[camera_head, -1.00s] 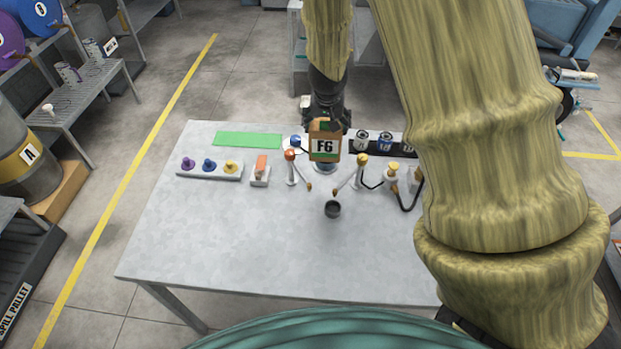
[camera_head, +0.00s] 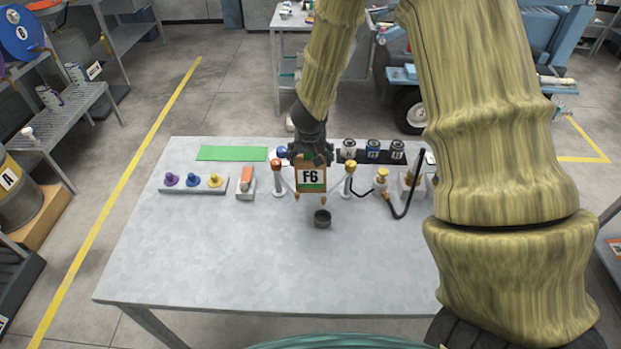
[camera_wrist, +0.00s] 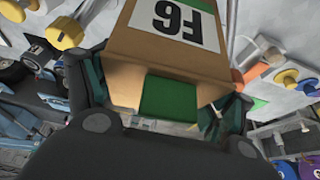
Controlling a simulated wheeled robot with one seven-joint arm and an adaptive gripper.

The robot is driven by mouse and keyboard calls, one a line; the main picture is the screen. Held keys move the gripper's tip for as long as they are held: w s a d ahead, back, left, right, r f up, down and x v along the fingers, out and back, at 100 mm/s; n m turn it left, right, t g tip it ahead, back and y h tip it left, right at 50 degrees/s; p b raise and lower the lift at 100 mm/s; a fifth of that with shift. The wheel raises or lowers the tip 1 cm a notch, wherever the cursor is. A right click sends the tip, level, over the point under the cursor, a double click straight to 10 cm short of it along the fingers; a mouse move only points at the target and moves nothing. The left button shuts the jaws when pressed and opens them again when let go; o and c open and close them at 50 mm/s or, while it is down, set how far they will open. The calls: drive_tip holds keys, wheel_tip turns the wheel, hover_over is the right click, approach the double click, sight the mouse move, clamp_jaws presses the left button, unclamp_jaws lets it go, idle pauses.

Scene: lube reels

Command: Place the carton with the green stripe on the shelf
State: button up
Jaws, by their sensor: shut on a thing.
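A brown carton (camera_head: 311,174) with a white F6 label and a green stripe hangs over the back half of the grey table (camera_head: 230,255). It also fills the upper middle of the wrist view (camera_wrist: 140,55), where its green patch faces the camera and the label reads upside down. My gripper (camera_head: 311,158) is above the carton in the head view, its fingers shut on the carton's sides. I cannot tell the exact gap between carton and table. A grey slatted shelf (camera_head: 78,105) with several cans stands at the left; I cannot tell whether it is the task's shelf.
Nozzle stands (camera_head: 278,175), a row of cans (camera_head: 373,150) and a tray with coloured knobs (camera_head: 193,185) line the table's back. A green mat (camera_head: 232,153) lies back left. The table's front half is clear.

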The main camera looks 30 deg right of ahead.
sight(313, 176)
drive_tip(key=shift+s+x, duration=0.2)
drive_tip(key=shift+x, duration=0.85)
drive_tip(key=shift+s+d+f, duration=0.1)
drive_tip(key=shift+s+f, duration=0.15)
drive_tip(key=shift+s+r, duration=0.2)
drive_tip(key=shift+s, duration=0.6)
drive_tip(key=shift+s+a+f, duration=0.15)
drive_tip(key=shift+a+f, duration=0.05)
drive_tip(key=x, duration=0.4)
drive_tip(key=shift+a+f, duration=0.15)
drive_tip(key=shift+a, duration=0.15)
drive_tip(key=shift+d+f, duration=0.1)
drive_tip(key=shift+f, duration=0.1)
drive_tip(key=shift+s, duration=0.15)
drive_tip(key=shift+a+f, duration=0.1)
drive_tip(key=shift+a, duration=0.15)
drive_tip(key=o, duration=1.6)
drive_tip(key=shift+c, duration=0.2)
drive_tip(key=shift+o, duration=0.4)
drive_tip(key=shift+d, duration=0.15)
